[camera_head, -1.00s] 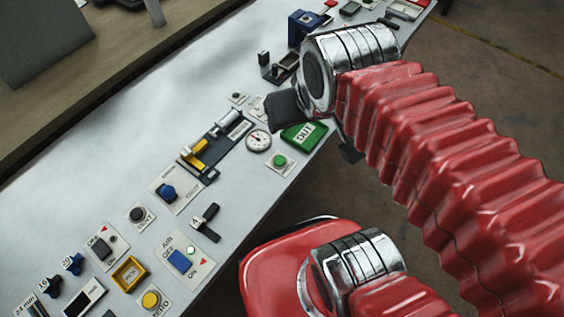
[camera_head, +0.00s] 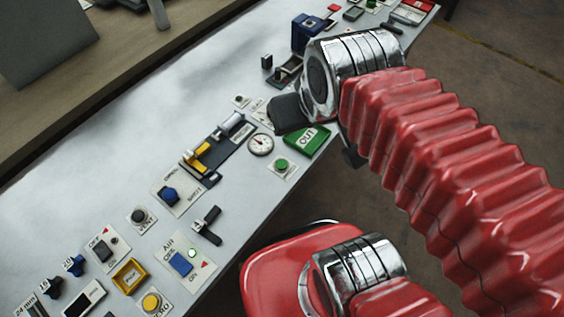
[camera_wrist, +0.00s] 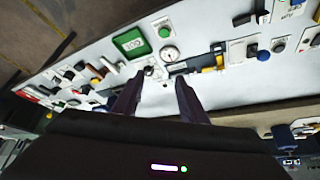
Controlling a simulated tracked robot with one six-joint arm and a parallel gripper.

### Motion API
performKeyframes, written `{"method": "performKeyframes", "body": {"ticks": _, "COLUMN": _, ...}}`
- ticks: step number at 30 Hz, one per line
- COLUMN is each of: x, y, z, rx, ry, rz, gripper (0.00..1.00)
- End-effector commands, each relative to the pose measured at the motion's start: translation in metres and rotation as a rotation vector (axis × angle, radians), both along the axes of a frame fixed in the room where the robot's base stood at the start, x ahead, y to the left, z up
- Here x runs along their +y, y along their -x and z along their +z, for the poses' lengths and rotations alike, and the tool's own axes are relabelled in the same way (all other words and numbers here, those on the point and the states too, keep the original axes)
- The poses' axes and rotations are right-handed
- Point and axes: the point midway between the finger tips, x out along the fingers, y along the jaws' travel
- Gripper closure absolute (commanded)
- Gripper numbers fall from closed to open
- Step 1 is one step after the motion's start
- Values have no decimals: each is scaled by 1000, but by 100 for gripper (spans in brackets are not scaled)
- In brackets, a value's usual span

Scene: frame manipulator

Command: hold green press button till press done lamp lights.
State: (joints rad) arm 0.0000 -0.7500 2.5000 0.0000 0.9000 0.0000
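A round green button (camera_head: 281,164) sits on a small white plate near the panel's front edge in the head view. It also shows beyond the fingers in the wrist view (camera_wrist: 165,32). My gripper (camera_head: 288,113) is above the panel, behind the green OUT tray (camera_head: 306,138) and apart from the green button. In the wrist view the two dark fingers of my gripper (camera_wrist: 157,88) stand apart with nothing between them. I cannot tell which small fixture is the press done lamp.
A round gauge (camera_head: 260,145) is left of the button. A yellow-handled slide device (camera_head: 197,154), a blue knob (camera_head: 169,194) and an AIR switch (camera_head: 181,263) are farther left. A dark blue box device (camera_head: 307,34) stands behind my wrist.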

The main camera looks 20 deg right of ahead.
Motion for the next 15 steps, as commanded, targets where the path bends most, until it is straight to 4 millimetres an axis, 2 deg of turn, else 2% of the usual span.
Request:
{"method": "performKeyframes", "body": {"ticks": 2, "x": 0, "y": 0, "z": 0, "rx": 0, "ry": 0, "rz": 0, "gripper": 67}}
{"method": "performKeyframes", "body": {"ticks": 15, "x": 0, "y": 0, "z": 0, "rx": 0, "ry": 0, "rz": 0, "gripper": 98}}
